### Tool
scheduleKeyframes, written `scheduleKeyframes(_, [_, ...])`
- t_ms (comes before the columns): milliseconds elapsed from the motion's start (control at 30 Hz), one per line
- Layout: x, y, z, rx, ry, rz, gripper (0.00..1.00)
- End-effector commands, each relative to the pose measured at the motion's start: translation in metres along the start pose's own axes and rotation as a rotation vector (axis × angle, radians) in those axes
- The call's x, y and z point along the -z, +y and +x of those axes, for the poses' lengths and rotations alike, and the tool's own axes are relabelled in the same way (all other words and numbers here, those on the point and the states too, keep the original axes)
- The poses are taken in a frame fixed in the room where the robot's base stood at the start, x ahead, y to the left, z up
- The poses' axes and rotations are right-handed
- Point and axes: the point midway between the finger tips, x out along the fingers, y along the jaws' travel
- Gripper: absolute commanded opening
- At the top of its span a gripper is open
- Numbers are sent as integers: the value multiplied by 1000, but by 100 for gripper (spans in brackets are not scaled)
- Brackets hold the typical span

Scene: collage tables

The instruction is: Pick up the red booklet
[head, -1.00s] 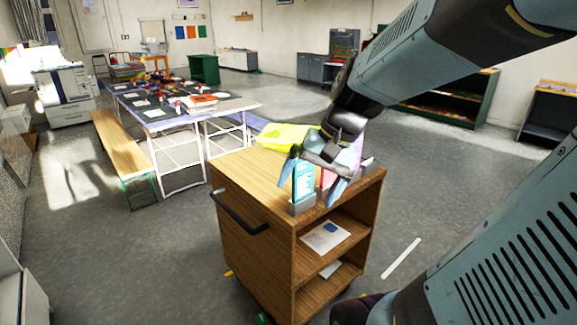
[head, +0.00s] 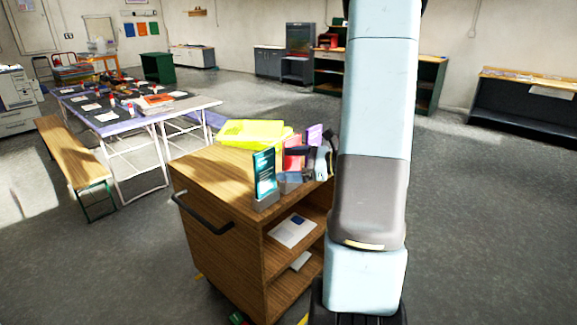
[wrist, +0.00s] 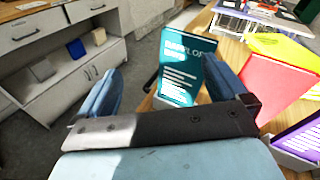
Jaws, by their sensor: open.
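The red booklet (head: 294,157) stands upright in a holder on top of the wooden cart, between a teal booklet (head: 264,173) and a purple booklet (head: 314,135). In the wrist view the red booklet (wrist: 275,88) is right of my right finger, outside the jaws. My gripper (wrist: 161,68) is open and empty. The teal booklet (wrist: 180,68) shows in the gap between the fingers, nearer the right one; its depth relative to them is unclear. The purple booklet (wrist: 299,140) is at the lower right. In the head view my gripper is at the cart's right side, partly hidden by my arm.
The wooden cart (head: 210,225) has a dark handle and open shelves holding papers. A yellow item (head: 250,132) lies behind the booklets on its top. A cluttered table (head: 200,104) and a bench (head: 72,150) stand to the left. Floor at the right is clear.

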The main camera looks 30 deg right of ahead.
Motion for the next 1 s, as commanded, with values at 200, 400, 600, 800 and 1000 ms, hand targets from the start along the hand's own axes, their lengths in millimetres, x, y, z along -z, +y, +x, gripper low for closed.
scheduleKeyframes(200, [60,-49,-43,288,-56,183,100])
scheduleKeyframes(400, [91,-68,-72,440,-80,257,100])
scheduleKeyframes(600, [98,-78,-68,475,-86,273,100])
scheduleKeyframes(800, [97,-93,-37,471,-86,271,100])
scheduleKeyframes(1000, [96,-107,-11,472,-86,270,100])
